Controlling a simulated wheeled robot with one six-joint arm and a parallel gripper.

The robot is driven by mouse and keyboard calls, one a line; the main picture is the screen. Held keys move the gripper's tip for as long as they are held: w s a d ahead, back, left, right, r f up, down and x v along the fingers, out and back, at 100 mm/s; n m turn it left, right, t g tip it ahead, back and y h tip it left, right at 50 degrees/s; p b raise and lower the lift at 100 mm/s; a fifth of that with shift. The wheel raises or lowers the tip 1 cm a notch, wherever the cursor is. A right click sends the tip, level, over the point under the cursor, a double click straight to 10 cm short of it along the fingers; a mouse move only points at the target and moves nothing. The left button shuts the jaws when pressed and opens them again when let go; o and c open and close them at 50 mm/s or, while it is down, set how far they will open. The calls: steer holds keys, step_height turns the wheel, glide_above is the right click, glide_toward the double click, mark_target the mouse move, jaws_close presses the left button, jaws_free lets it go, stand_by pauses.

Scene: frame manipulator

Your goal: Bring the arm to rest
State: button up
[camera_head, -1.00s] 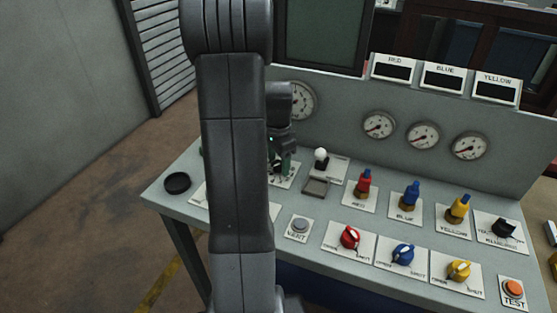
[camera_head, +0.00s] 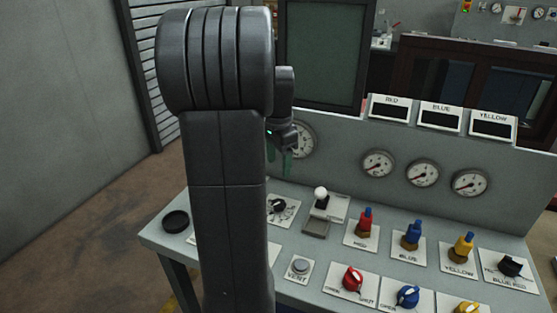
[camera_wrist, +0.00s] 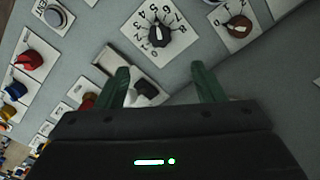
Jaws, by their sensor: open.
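My gripper (camera_head: 283,157) hangs in the air above the left part of the grey control panel (camera_head: 343,265), partly hidden behind my arm in the head view. In the wrist view its two green fingers (camera_wrist: 162,84) are spread apart with nothing held between them. A black numbered dial (camera_wrist: 159,36) on a white plate lies beyond the fingertips. The same dial shows below my gripper in the head view (camera_head: 278,206). The gripper is apart from the panel.
Red (camera_head: 365,222), blue (camera_head: 413,235) and yellow (camera_head: 463,248) upright knobs stand to the right, with a white-tipped lever (camera_head: 321,196) nearer. Gauges (camera_head: 378,164) line the panel's back wall. A dark screen (camera_head: 322,52) rises behind. Open floor (camera_head: 90,225) lies to the left.

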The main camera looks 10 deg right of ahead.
mark_target(278, 203)
stand_by(0.3)
step_height(278, 203, down, 14)
steer(key=shift+r, duration=0.1)
stand_by(0.4)
steer(key=shift+r, duration=0.1)
steer(key=shift+f, duration=0.3)
steer(key=shift+r+n, duration=0.2)
steer(key=shift+n, duration=0.3)
steer(key=n, duration=0.4)
steer(key=shift+p, duration=0.4)
steer(key=n, duration=0.6)
steer(key=shift+p, duration=0.35)
steer(key=n+p, duration=0.1)
steer(key=n, duration=0.4)
steer(key=shift+n, duration=0.3)
steer(key=n+p, duration=0.1)
steer(key=n, duration=0.4)
stand_by(0.3)
